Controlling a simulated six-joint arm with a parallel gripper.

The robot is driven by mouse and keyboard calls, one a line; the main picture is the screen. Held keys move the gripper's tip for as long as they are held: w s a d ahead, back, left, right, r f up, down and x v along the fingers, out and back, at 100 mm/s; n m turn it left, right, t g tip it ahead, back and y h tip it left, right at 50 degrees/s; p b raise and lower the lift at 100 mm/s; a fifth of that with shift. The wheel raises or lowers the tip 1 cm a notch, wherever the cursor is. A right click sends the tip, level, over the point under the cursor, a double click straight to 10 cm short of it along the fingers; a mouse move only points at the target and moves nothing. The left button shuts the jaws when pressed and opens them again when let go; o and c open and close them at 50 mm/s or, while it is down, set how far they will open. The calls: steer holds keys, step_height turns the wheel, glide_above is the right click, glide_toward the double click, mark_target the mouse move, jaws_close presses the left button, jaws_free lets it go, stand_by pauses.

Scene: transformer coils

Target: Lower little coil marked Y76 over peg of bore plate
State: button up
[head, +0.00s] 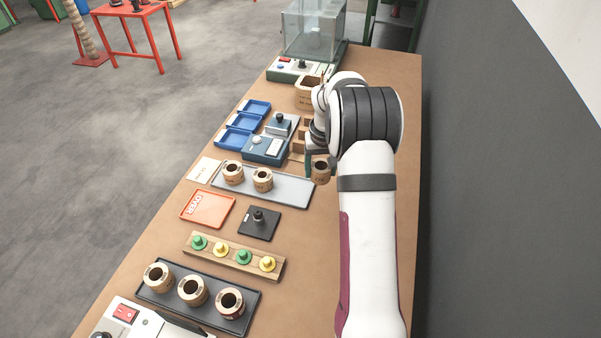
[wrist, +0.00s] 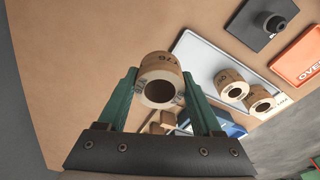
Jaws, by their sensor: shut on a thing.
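My gripper (wrist: 160,88) is shut on a small tan coil (wrist: 158,64), with one green finger on each side. Its upside-down marking reads as Y76, and its dark bore faces the wrist camera. In the head view the held coil (head: 320,166) is beside my gripper, right of the grey tray. A dark square plate with an upright black peg (head: 259,218) lies nearer the camera, to the left of the held coil. I take it as the bore plate; its label is too small to read. The plate (wrist: 250,32) also shows at the wrist view's upper right, its peg bare.
A grey tray (head: 290,190) holds two similar coils. An orange tray (head: 208,222), a wooden rack (head: 282,272) of green and yellow pegs and a black tray (head: 250,318) with three larger coils line the bench. Blue bins and instruments stand farther back. Bare bench lies right of the plate.

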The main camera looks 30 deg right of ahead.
step_height(320, 180, up, 2)
steer(key=s+d, duration=0.2)
steer(key=s, duration=0.1)
steer(key=n, duration=0.6)
glide_above(258, 212)
steer(key=shift+d+f+y, duration=0.3)
steer(key=shift+f+y, duration=0.1)
steer(key=shift+f, duration=0.15)
steer(key=shift+a+f, duration=0.15)
steer(key=shift+a, duration=0.2)
steer(key=shift+f, duration=2.05)
steer(key=shift+f, duration=0.15)
steer(key=shift+f, duration=1.6)
steer(key=shift+f, duration=0.15)
